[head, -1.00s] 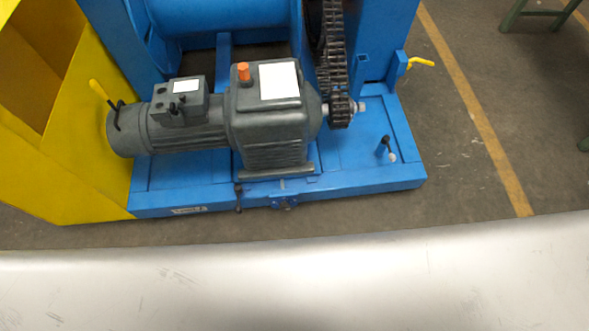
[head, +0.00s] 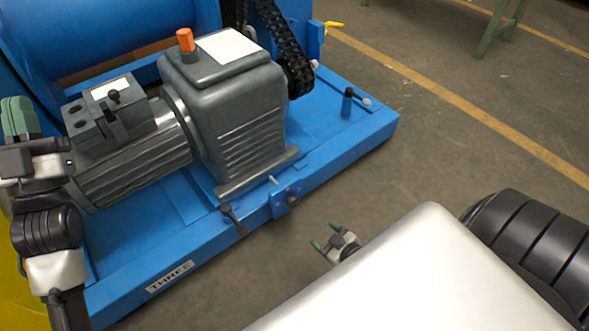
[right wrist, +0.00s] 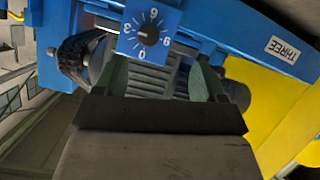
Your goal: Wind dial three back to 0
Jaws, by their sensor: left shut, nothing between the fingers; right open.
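Dial three is a blue square plate with a black knob (right wrist: 148,36) in the right wrist view. The white figures 0, 3, 6 and 9 ring the knob; I cannot tell surely where it points. In the head view the dial (head: 290,196) sits on the front edge of the blue base, seen at an angle. The THREE label (head: 170,276) is left of it. My right gripper (head: 327,237) is open and empty, apart from the dial; its green fingers (right wrist: 163,80) also show in the right wrist view. My left gripper (head: 18,118) is shut and empty beside the motor.
The grey motor and gearbox (head: 236,115) stand on the blue base (head: 350,127). A black chain (head: 283,40) runs up behind. Grey floor (head: 420,150) is clear to the right.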

